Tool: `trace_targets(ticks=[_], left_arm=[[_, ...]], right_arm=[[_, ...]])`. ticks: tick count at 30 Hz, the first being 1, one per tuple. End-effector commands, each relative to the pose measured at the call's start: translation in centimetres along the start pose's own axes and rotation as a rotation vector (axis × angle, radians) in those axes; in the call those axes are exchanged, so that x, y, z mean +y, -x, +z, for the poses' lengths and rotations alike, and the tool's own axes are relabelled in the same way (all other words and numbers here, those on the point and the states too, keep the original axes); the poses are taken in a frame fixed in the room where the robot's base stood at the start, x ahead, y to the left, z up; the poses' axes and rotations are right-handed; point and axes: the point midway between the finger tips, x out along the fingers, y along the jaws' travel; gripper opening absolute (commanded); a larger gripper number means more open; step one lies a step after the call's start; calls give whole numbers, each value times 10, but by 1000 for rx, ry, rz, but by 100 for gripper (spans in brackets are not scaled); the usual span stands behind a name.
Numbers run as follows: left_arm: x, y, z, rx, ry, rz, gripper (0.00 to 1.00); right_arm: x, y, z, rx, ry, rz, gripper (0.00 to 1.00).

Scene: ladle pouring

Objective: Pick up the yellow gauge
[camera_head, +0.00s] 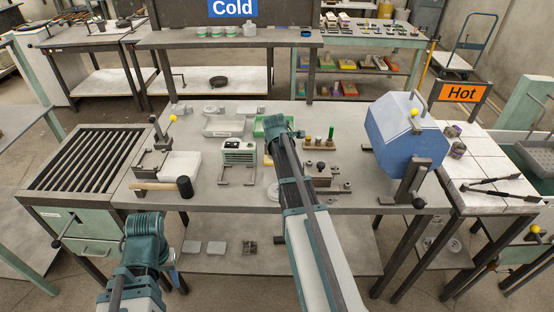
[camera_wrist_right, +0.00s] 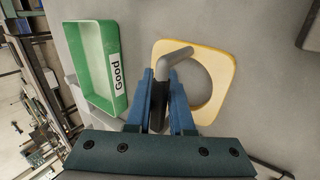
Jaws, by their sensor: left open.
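The yellow gauge (camera_wrist_right: 226,63) shows in the right wrist view as a pale plate with yellow edges, a large round hole and a bent grey handle. My right gripper (camera_wrist_right: 161,88) has its blue fingers close together on both sides of the handle and looks shut on it. I cannot tell whether the plate touches the table. My left gripper (camera_head: 174,272) is open and empty, low in front of the table's left front edge.
The green tray marked Good (camera_wrist_right: 103,65) is close to the gauge; it also shows in the head view (camera_head: 260,130).

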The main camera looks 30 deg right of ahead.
Motion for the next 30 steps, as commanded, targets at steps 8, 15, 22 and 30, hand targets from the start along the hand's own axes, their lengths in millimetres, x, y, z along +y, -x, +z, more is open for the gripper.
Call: trace_targets(ticks=[8,15,22,30], left_arm=[[0,1,0,0,0,0,50],[0,1,0,0,0,0,50],[0,1,0,0,0,0,50],[0,1,0,0,0,0,50]], right_arm=[[0,1,0,0,0,0,6],[0,1,0,0,0,0,0],[0,1,0,0,0,0,0],[0,1,0,0,0,0,0]])
